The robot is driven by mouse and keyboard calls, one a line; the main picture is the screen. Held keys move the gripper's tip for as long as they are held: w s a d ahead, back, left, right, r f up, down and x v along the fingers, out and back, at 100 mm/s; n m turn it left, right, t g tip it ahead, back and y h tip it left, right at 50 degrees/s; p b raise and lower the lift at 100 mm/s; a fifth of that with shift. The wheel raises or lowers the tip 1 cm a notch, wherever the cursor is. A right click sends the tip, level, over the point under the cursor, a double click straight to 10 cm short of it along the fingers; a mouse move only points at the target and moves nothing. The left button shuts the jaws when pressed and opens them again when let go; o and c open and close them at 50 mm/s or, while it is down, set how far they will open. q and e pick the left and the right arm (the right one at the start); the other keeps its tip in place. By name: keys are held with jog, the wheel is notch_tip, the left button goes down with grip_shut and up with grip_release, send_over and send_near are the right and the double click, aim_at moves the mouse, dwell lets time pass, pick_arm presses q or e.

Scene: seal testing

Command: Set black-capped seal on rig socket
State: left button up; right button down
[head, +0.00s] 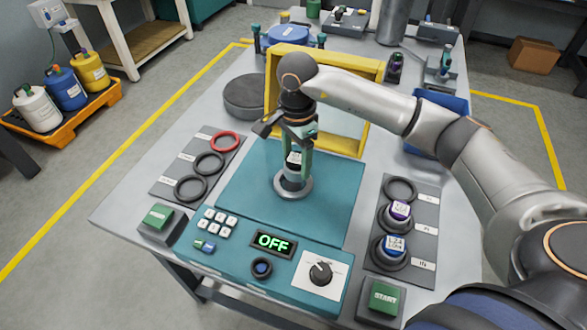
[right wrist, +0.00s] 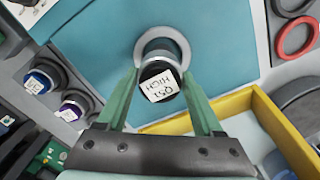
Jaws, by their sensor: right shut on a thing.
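The black-capped seal (right wrist: 158,82) has a white label on its cap. It is between the fingers of my right gripper (right wrist: 160,74), which is shut on it. In the head view the seal (head: 294,160) stands about upright over the grey rig socket (head: 293,189), with my right gripper (head: 298,148) above it. The socket ring (right wrist: 186,47) surrounds the seal's lower end in the right wrist view. I cannot tell whether the seal's base touches the socket floor. My left gripper is not in view.
A purple-capped seal (head: 398,213) and a blue-capped seal (head: 391,247) sit in the right rack (head: 424,215). The left rack (head: 166,186) holds red and black rings. A yellow frame (head: 269,90) stands behind the teal plate (head: 250,170). The display (head: 273,243) reads OFF.

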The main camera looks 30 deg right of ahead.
aim_at(294, 172)
jog(key=shift+w+a+f+p, duration=0.1)
jog(key=shift+a+f+p, duration=0.05)
jog(key=shift+f, duration=0.8)
jog(key=shift+w+a+f+p, duration=0.1)
jog(key=shift+a+f+p, duration=0.05)
jog(key=shift+f, duration=0.75)
jog(key=shift+f, duration=0.1)
jog(key=shift+c, duration=0.2)
grip_release()
jog(key=shift+s, duration=0.1)
notch_tip(294, 172, up, 12)
jog(key=shift+r+b, duration=0.1)
jog(key=shift+b, duration=0.3)
